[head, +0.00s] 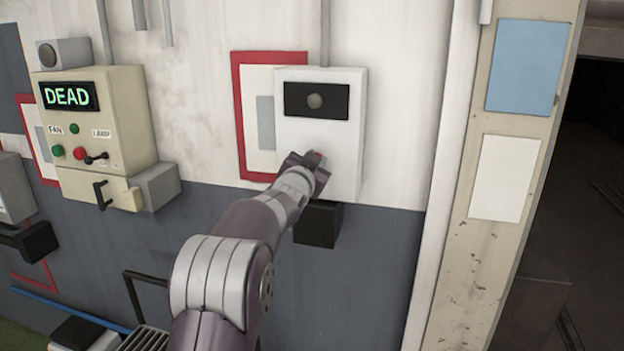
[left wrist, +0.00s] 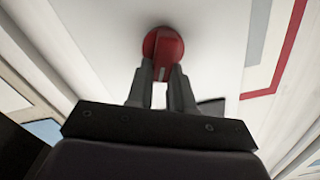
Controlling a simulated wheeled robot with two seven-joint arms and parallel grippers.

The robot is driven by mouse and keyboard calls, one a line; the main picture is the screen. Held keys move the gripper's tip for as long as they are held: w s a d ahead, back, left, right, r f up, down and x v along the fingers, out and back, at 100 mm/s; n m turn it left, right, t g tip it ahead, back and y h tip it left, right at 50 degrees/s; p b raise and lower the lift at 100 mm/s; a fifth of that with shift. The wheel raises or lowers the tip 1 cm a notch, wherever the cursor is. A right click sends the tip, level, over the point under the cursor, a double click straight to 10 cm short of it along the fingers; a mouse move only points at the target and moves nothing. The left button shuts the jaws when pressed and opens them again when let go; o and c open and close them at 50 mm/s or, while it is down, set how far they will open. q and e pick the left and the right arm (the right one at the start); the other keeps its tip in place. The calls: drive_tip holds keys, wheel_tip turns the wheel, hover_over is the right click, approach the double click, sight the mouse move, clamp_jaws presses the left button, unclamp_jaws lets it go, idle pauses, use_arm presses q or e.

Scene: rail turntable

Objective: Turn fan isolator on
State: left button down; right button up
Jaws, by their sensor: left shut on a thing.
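My left gripper (left wrist: 162,82) is shut on the red handle, one dark finger on each side. In the head view my left gripper (head: 314,162) reaches the lower part of the box and hides most of the handle. My right gripper is not in view.
A cream control box (head: 125,125) with a "DEAD" display, FAN and LAMP controls stands on the wall at left. A black block (head: 318,225) sits below the isolator. A door post (head: 470,250) with blue and white sheets and a dark opening are at right.

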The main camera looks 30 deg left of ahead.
use_arm(q)
drive_tip(key=shift+w+d+f+m+b, duration=0.1)
drive_tip(key=shift+d+f+m+b, duration=0.15)
drive_tip(key=shift+m+b, duration=1.55)
drive_tip(key=shift+d+f+m+b, duration=0.15)
drive_tip(key=shift+f+m+b, duration=0.25)
drive_tip(key=shift+m+b, duration=1.4)
drive_tip(key=shift+w+d+f+m+b, duration=0.2)
drive_tip(key=shift+m+b, duration=0.6)
drive_tip(key=shift+m, duration=1.9)
drive_tip(key=shift+s+f, duration=0.1)
drive_tip(key=shift+f, duration=0.05)
drive_tip(key=c, duration=1)
unclamp_jaws()
drive_tip(key=shift+s+d, duration=0.1)
